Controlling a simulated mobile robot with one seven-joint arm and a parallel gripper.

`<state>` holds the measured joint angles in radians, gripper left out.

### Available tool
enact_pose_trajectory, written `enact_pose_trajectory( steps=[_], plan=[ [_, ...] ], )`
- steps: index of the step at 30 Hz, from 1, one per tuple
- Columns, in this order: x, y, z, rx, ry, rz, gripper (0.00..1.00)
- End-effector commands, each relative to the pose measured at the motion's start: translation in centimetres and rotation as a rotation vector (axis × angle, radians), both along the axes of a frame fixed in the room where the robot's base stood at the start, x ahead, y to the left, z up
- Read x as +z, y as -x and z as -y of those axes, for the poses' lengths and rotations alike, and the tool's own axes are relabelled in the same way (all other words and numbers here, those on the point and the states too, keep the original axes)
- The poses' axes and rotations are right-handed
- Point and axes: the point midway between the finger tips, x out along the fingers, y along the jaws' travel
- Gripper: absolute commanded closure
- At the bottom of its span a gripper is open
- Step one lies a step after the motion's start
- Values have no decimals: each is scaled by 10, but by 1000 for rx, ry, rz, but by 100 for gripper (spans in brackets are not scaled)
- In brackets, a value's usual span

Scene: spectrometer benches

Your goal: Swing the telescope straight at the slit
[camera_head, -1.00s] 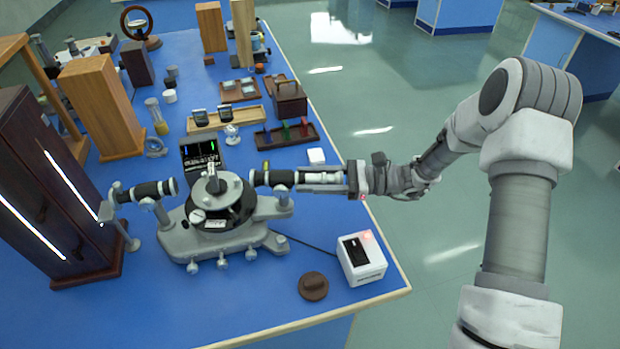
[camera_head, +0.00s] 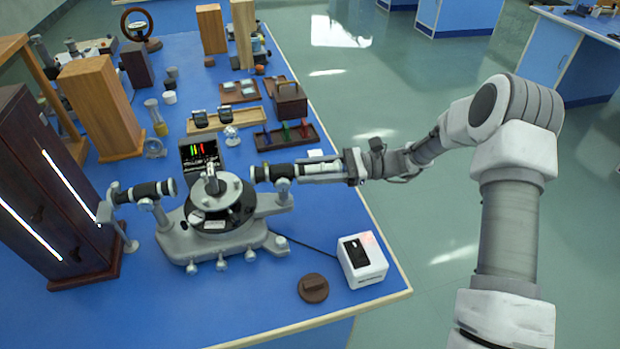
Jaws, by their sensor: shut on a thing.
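The grey spectrometer (camera_head: 190,240) stands on the blue bench with a round table (camera_head: 216,190) at its centre. Its black collimator tube (camera_head: 153,191) points left, with the slit end (camera_head: 113,194) facing a bright line on a dark wooden cabinet (camera_head: 50,200). The black telescope tube (camera_head: 270,173) sticks out to the right, roughly opposite the collimator. My gripper (camera_head: 308,173) is shut on the telescope's outer end, reaching in from the right. The fingers partly hide that end.
A small screen (camera_head: 201,152) behind the spectrometer shows coloured bars. A white box (camera_head: 362,260) and a brown round cap (camera_head: 313,288) lie in front at the right. A wooden tray with coloured pieces (camera_head: 262,139) stands behind the telescope.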

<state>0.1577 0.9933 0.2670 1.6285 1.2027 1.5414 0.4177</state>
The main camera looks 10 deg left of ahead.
Motion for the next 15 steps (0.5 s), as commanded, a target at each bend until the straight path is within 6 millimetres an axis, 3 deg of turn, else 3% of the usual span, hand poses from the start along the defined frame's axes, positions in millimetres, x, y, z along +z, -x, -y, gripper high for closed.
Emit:
enact_pose_trajectory(
  steps=[15],
  plan=[
    [-1, -30, -12, 157, 2, -1, 100]
  ],
)
